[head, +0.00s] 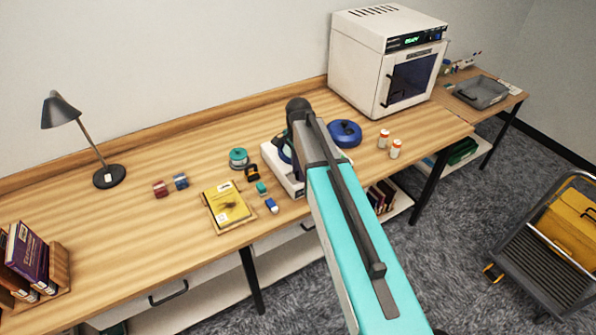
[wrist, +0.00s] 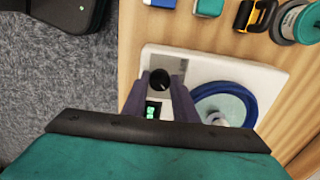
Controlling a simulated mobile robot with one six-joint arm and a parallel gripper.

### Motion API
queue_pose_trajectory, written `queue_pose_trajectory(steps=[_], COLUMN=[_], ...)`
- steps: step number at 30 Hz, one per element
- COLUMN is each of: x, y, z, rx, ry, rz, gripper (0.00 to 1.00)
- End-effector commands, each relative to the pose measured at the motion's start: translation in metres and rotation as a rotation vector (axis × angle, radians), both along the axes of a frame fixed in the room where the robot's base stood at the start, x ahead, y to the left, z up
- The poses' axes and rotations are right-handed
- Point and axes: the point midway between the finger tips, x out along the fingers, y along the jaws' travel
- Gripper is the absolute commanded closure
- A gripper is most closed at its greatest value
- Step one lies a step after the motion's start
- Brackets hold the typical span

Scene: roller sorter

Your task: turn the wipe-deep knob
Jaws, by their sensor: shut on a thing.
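The white device (wrist: 150,62) lies below my wrist, with a blue-rimmed round part (wrist: 248,92) at its right and a small green-lit display (wrist: 153,110). A round black knob (wrist: 160,79) stands on its left part; I cannot read any label by it. My gripper (wrist: 162,84) has its two dark fingers on either side of this knob, shut on it. In the head view the white device (head: 270,154) is mostly hidden behind my arm, and the knob and fingertips are hidden.
A yellow book (head: 228,206), small blocks and a teal roll (head: 238,157) lie left of the device. A blue disc (head: 345,132) and two small bottles (head: 389,144) stand to the right. A white oven-like machine (head: 388,60) is at the back.

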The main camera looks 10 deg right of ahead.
Motion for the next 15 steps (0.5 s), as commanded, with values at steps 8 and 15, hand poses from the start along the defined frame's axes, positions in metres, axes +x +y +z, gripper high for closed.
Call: queue_pose_trajectory(steps=[8,15], x=[-0.0016,-0.0015], y=[-0.0020,-0.0034], z=[-0.0013,-0.0024], rx=[0.012,0.010], ry=[0.004,0.005], rz=[0.030,0.135], gripper=[0.96,0.96])
